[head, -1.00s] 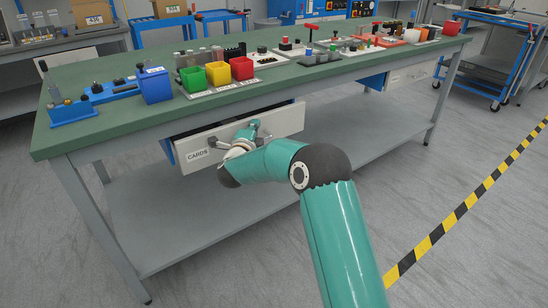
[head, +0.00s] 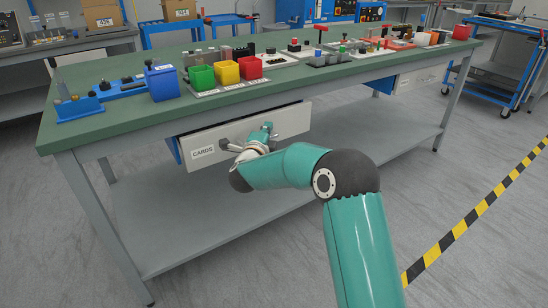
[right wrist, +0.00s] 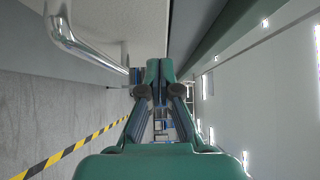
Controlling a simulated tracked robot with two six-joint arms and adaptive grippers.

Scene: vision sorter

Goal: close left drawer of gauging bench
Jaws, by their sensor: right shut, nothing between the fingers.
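The left drawer of the gauging bench has a pale front (head: 293,120) marked CARDS. It stands out from under the green bench top (head: 120,128), with a strip of its blue side showing at the left, so it is partly open. My right gripper (head: 268,127) is in front of the drawer front, its teal fingers shut and empty. In the right wrist view, the shut fingertips (right wrist: 158,66) are beside the pale drawer front (right wrist: 125,25), and the silver handle (right wrist: 85,45) is to their left, apart from them. Whether they touch the front is unclear. My left gripper is out of view.
Blue, green, yellow and red bins (head: 226,71) and small parts stand on the bench top. A lower shelf (head: 150,235) runs beneath the drawer. A second drawer (head: 418,77) is at the right. Open floor lies in front, with a striped line (head: 480,208).

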